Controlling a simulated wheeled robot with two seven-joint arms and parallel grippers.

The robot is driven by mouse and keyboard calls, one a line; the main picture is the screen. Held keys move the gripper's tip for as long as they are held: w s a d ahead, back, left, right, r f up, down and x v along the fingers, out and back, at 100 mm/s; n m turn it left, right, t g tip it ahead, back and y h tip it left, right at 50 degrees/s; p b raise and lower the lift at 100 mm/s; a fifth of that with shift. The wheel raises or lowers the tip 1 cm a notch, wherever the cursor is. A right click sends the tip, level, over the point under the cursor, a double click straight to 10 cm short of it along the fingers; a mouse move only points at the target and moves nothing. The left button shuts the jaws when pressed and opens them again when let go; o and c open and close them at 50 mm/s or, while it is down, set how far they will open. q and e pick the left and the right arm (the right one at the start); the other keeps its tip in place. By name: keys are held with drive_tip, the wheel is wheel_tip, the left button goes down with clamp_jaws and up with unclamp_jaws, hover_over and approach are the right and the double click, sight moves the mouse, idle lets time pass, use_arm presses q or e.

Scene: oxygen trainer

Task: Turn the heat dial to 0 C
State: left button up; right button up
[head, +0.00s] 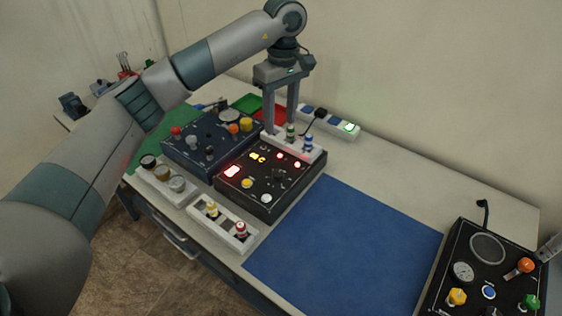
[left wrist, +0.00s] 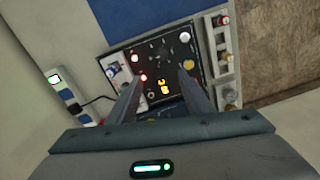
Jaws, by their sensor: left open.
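A black control panel (head: 243,190) sits mid-table with a yellow lit display (head: 257,157), red lights and pale buttons. A dark round dial (head: 279,177), which seems to be the heat dial, is on its top; its setting is too small to read. The dial also shows in the left wrist view (left wrist: 160,51). My left gripper (head: 281,127) points down, open and empty, above the panel's far edge. In the left wrist view its fingers (left wrist: 160,78) stand apart on either side of the display (left wrist: 163,87), with the dial beyond the tips.
A dark blue panel (head: 196,150) with coloured knobs stands left of the black one. White strips with small knobs (head: 222,226) lie in front, and another (head: 302,147) behind. A blue mat (head: 345,245) is clear. Another black panel (head: 450,262) stands at the right.

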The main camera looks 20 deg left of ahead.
sight(278, 172)
use_arm(q)
drive_tip(key=f+p, duration=0.2)
drive_tip(key=f, duration=0.3)
drive_tip(key=f+p, duration=0.2)
drive_tip(key=f, duration=0.3)
drive_tip(key=s+f+p, duration=0.1)
drive_tip(key=f+p, duration=0.2)
drive_tip(key=f, duration=0.2)
drive_tip(key=shift+a+f, duration=0.2)
drive_tip(key=shift+f, duration=0.15)
drive_tip(key=shift+s+f, duration=0.1)
drive_tip(key=shift+f, duration=0.65)
drive_tip(key=c, duration=1.1)
drive_tip(key=shift+o, duration=0.2)
